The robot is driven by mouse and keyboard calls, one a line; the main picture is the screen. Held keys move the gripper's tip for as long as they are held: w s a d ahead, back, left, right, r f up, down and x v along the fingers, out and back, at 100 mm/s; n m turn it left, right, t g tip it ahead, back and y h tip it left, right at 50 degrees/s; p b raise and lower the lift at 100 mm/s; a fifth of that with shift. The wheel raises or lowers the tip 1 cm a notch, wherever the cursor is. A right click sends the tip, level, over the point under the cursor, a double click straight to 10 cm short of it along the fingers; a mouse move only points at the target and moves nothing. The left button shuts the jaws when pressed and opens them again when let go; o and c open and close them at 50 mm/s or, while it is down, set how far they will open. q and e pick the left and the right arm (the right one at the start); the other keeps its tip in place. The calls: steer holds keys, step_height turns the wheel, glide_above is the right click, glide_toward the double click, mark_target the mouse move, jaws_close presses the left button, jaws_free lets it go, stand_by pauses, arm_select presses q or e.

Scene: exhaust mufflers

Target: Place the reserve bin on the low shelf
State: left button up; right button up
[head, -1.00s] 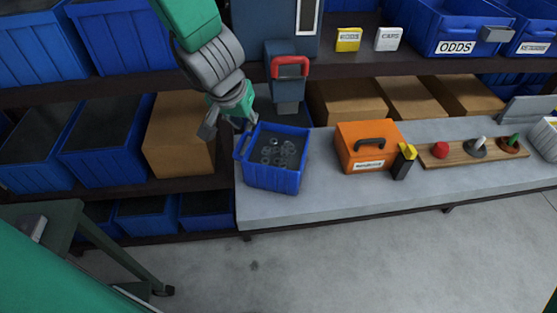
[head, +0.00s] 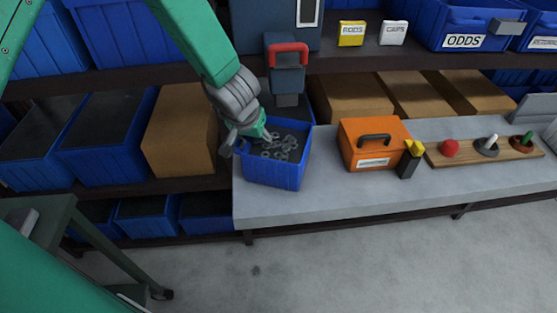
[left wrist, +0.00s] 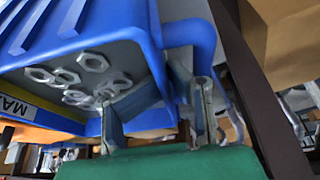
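A blue bin (head: 275,176) holding grey nuts stands on the left end of the grey bench; no label on it is legible in the head view. In the left wrist view, its blue wall (left wrist: 150,30), nuts and side handle (left wrist: 195,35) are close to the camera. My left gripper (head: 243,140) is at the bin's left rim. In the left wrist view, its fingers (left wrist: 157,115) stand apart with the blue rim between them; firm contact is not visible. The lowest shelf at left carries blue bins (head: 147,217). My right gripper is not in view.
On the grey bench (head: 330,202), an orange toolbox (head: 368,146), a yellow-black block (head: 410,158) and a wooden board (head: 480,153) stand right of the bin. A red-handled device (head: 287,65) is behind it. A cardboard box (head: 180,130) is to the left. A dark green table (head: 45,215) stands front left.

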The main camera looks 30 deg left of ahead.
arm_select(q)
steer(key=shift+o, duration=0.2)
steer(key=shift+r, duration=0.15)
steer(key=shift+s+a, duration=0.1)
steer(key=shift+a, duration=0.05)
jaws_close()
steer(key=shift+a, duration=0.5)
steer(key=shift+d+r, duration=0.1)
steer(key=shift+d, duration=0.25)
steer(key=shift+d+r, duration=0.1)
steer(key=shift+r, duration=0.2)
step_height(320, 180, up, 3)
steer(key=shift+s+r+p, duration=0.1)
steer(key=shift+s+p, duration=0.05)
steer(key=shift+p, duration=0.8)
steer(key=s+d+p, duration=0.2)
steer(key=s+p, duration=0.5)
steer(key=s, duration=1)
steer(key=shift+s+d+f, duration=0.2)
steer(key=shift+d+f, duration=0.1)
steer(key=shift+d, duration=0.1)
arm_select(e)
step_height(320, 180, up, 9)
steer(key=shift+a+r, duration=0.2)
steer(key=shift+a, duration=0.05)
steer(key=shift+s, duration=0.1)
